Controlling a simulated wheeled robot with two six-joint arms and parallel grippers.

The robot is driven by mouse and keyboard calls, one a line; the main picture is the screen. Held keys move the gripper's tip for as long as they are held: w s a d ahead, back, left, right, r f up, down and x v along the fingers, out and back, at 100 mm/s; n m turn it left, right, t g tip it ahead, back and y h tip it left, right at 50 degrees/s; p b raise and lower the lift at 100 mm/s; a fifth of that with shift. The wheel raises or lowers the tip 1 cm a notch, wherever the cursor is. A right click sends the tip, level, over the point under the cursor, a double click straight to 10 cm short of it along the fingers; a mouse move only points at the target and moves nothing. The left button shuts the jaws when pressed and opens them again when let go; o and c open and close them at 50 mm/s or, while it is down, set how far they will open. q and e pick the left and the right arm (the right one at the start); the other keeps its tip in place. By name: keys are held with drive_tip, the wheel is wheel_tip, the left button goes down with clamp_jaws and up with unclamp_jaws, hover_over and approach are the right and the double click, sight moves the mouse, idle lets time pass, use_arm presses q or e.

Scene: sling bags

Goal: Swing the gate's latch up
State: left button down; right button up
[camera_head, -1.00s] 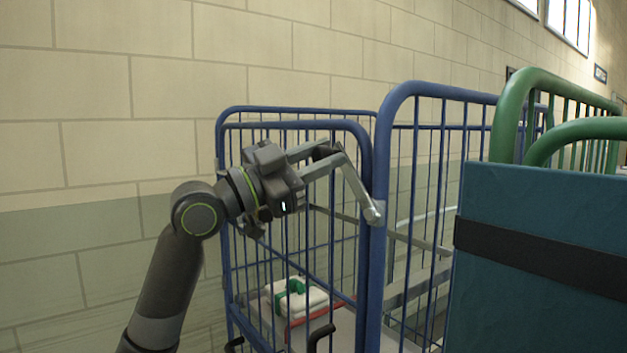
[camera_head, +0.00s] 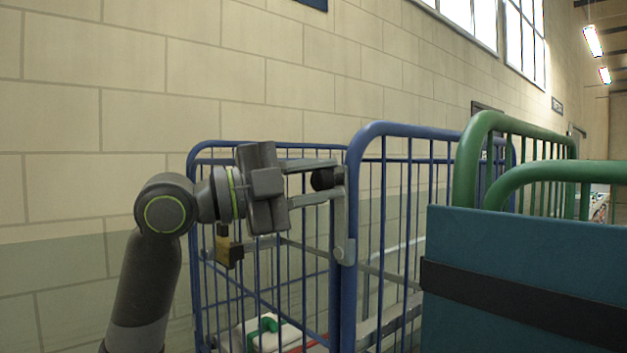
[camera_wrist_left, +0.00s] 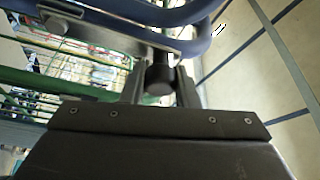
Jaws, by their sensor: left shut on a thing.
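The latch (camera_head: 340,218) is a grey metal arm with a round pivot on a blue post of the cage trolley and a black knob (camera_head: 325,179) near its upper end. It points almost straight up from the pivot. My left gripper (camera_head: 330,180) comes in from the left, with its fingers shut on the knob. In the left wrist view the knob (camera_wrist_left: 158,80) sits between the two fingers, beneath blue rails. The blue barred gate (camera_head: 195,270) stands behind and below my wrist, partly hidden by it. My right gripper is not in view.
A teal board (camera_head: 520,250) with a black strap stands close at the right, before a green-framed trolley (camera_head: 465,165). A white box with a green top (camera_head: 285,334) lies low inside the blue cage. A block wall (camera_head: 130,75) runs behind.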

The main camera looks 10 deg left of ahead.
use_arm(q)
drive_tip(key=shift+s+d, duration=0.1)
idle(0.4)
drive_tip(key=c, duration=1.1)
unclamp_jaws()
drive_tip(key=shift+s+a+f+b, duration=0.2)
drive_tip(key=shift+a+b, duration=0.1)
drive_tip(key=shift+a, duration=0.1)
drive_tip(key=b+v, duration=0.7)
drive_tip(key=v, duration=0.9)
drive_tip(key=shift+a+r, duration=0.15)
drive_tip(key=shift+a, duration=0.1)
